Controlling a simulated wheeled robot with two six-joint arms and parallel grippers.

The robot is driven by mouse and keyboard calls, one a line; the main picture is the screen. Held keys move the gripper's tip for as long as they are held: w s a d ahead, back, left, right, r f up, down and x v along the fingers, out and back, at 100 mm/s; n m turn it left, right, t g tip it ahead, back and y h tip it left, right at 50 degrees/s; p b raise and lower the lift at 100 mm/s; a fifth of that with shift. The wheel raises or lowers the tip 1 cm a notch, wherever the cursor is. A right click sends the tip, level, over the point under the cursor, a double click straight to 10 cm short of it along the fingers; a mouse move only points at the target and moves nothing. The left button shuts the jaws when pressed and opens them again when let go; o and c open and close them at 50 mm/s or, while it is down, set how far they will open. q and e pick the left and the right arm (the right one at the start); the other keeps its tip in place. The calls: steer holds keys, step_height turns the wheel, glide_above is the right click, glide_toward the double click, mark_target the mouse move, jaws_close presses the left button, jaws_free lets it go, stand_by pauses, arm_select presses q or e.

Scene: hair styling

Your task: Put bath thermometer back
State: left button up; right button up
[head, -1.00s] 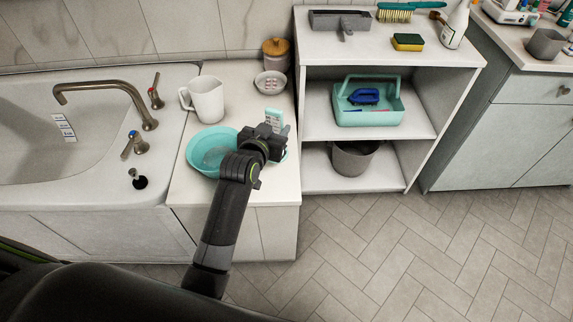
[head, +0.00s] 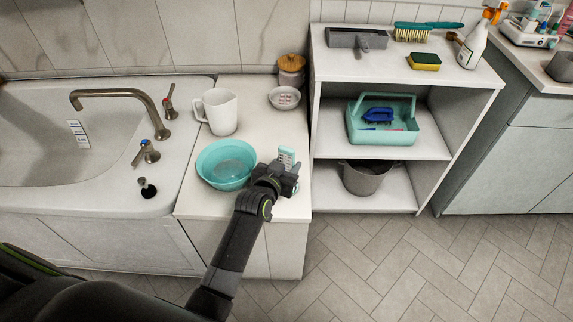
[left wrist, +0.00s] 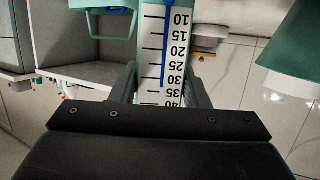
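The bath thermometer (head: 287,157) is a flat pale piece with a teal edge, upright at my left gripper (head: 277,178). In the left wrist view the thermometer (left wrist: 163,55) shows a white scale with black numbers and a blue column. It stands between the two fingers of my left gripper (left wrist: 160,88), which are shut on it; its lower end is hidden by the gripper body. The gripper is over the front right part of the white counter (head: 262,125), right of the teal bowl (head: 226,172). My right gripper is not in view.
The bathtub (head: 95,195) is left. The shelf unit (head: 340,67) on the right holds a teal caddy (head: 385,137) and a grey bucket (head: 365,178).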

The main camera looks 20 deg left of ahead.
arm_select(q)
steer(key=o, duration=0.4)
steer(key=shift+r, duration=0.25)
steer(key=shift+s, duration=0.35)
steer(key=p+v, duration=0.1)
steer(key=v, duration=1)
steer(key=shift+s+a+r, duration=0.1)
